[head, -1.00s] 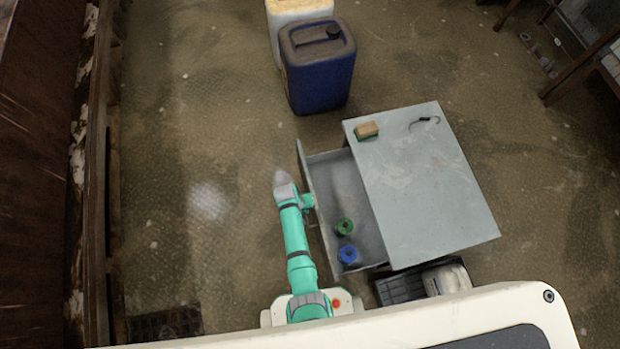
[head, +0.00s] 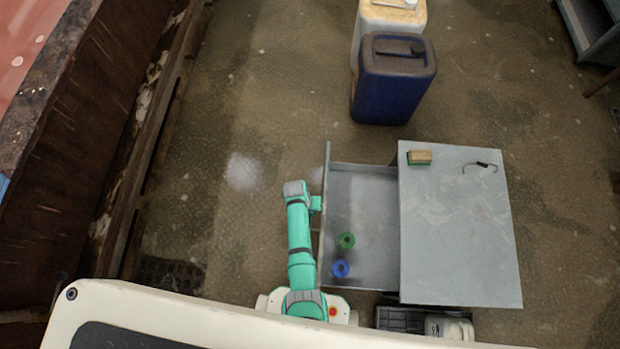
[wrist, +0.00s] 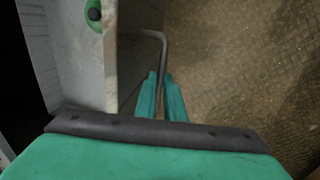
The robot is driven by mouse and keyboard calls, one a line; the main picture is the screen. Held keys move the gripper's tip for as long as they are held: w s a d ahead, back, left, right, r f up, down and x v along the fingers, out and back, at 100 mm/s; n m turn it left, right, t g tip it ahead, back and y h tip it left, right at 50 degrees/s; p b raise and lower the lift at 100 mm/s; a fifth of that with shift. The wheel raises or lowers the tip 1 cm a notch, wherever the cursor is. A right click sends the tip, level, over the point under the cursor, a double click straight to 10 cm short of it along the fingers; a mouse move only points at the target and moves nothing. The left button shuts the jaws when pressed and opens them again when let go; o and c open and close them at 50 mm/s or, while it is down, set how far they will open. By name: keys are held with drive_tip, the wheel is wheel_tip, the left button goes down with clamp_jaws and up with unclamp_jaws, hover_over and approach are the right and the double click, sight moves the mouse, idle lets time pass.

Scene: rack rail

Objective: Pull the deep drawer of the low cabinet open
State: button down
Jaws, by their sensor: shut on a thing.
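The low grey cabinet (head: 455,230) stands right of centre in the head view. Its deep drawer (head: 368,200) is pulled well out to the left, its inside in plain sight. A green spool-like thing (head: 346,241) and a blue one (head: 340,268) lie in it near the drawer front. In the wrist view, the bent metal bar handle (wrist: 163,48) stands off the drawer front (wrist: 112,60). My gripper (wrist: 166,98) is shut on the handle, its two teal fingers on either side of the bar. In the head view my gripper (head: 316,204) is at the drawer front's outer face.
A sponge-like block (head: 419,157) and a dark hooked thing (head: 482,167) lie on the cabinet top. A blue canister (head: 394,80) and a pale one (head: 392,14) stand behind. A black crate (head: 400,318) is near my base.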

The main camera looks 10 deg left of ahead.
drive_tip(key=c, duration=1.8)
unclamp_jaws()
drive_tip(key=shift+a, duration=0.1)
drive_tip(key=shift+c, duration=0.2)
wheel_tip(320, 180, up, 11)
drive_tip(key=a, duration=0.2)
drive_tip(key=shift+f, duration=0.2)
